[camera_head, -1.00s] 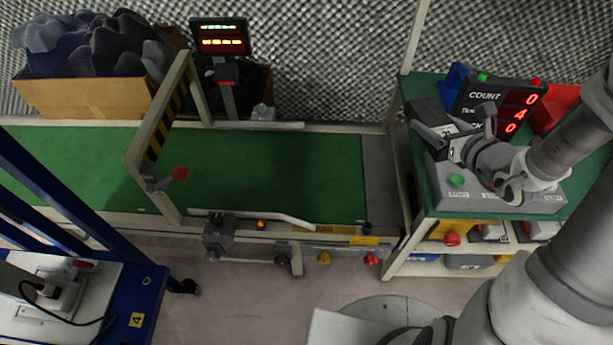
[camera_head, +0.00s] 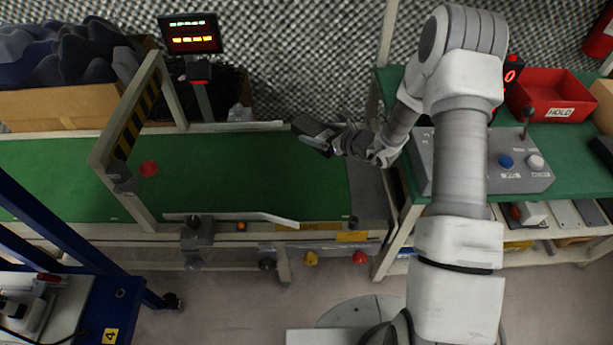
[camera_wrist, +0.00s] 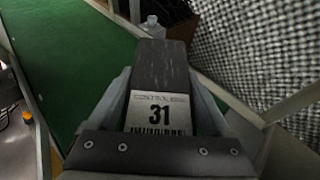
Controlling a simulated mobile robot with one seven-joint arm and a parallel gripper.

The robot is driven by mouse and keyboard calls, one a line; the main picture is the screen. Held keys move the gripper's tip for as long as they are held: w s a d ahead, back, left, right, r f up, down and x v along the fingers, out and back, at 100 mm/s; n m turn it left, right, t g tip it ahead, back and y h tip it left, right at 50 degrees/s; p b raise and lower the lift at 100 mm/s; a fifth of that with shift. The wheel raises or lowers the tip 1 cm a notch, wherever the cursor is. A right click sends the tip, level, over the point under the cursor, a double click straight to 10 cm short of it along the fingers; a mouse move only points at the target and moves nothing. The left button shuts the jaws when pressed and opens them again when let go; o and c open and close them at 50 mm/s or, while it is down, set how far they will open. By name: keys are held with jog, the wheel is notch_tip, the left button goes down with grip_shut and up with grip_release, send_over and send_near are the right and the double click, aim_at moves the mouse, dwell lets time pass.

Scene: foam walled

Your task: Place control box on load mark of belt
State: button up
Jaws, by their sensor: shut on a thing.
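The control box (camera_wrist: 160,75) is a dark grey block with a white label reading 31. My gripper (camera_head: 327,140) is shut on it, with a pale finger on each side in the wrist view. In the head view, the dark box (camera_head: 313,128) is held over the right part of the green belt (camera_head: 245,170), near its back rail; its height above the belt is hard to tell. The belt also shows at the left of the wrist view (camera_wrist: 75,50).
A metal guide (camera_head: 230,216) lies along the front edge. At right, a green-topped bench holds a control panel (camera_head: 515,165) and red tray (camera_head: 550,100). The belt's middle is clear.

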send_over(307, 170)
notch_tip(307, 170, down, 5)
notch_tip(307, 170, down, 10)
jog(key=b, duration=0.5)
jog(key=shift+f, duration=0.15)
jog(key=o, duration=1.6)
jog(key=shift+s+f, duration=0.1)
jog(key=shift+c, duration=0.2)
